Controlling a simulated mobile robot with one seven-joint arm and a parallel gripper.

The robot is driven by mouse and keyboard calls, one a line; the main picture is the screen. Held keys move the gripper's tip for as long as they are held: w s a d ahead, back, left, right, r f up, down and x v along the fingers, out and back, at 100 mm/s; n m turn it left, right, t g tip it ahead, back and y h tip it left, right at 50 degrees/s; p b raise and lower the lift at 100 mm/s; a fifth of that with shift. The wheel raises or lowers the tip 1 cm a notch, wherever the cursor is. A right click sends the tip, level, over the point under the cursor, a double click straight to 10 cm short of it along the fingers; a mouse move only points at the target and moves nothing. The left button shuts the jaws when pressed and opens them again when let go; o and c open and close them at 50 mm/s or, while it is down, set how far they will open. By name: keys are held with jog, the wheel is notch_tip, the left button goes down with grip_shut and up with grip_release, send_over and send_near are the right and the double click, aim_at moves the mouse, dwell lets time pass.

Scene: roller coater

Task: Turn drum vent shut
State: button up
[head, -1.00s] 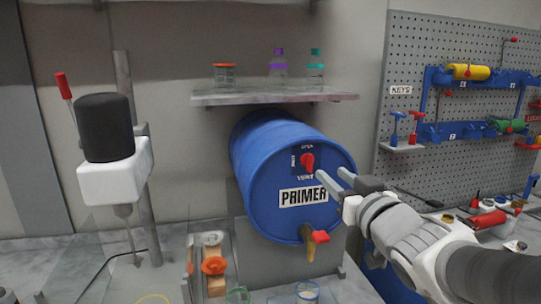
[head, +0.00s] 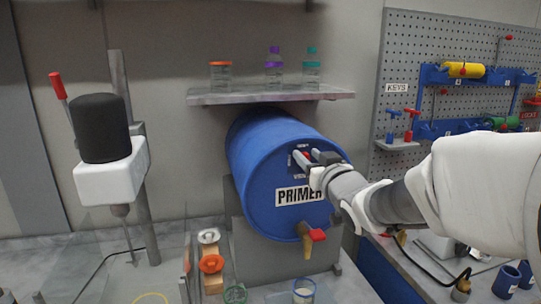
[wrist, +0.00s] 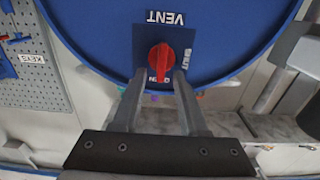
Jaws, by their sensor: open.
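The blue drum (head: 262,195) lies on its side under the shelf, with a PRIMER label on its face. Its red vent knob (wrist: 161,57) sits on a dark blue plate; in the wrist view its narrow end points down at the OPEN mark, with a second mark at the right. In the head view the knob (head: 306,155) is mostly hidden by my gripper. My gripper (wrist: 157,78) is open and empty, its two fingers reaching toward the knob, one on each side. Whether they touch it I cannot tell.
A tap with a red handle (head: 318,235) sticks out low on the drum. The shelf (head: 270,97) above holds a jar and two bottles. A stirrer (head: 108,180) stands at the left. A pegboard (head: 400,60) hangs at the right.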

grip_shut()
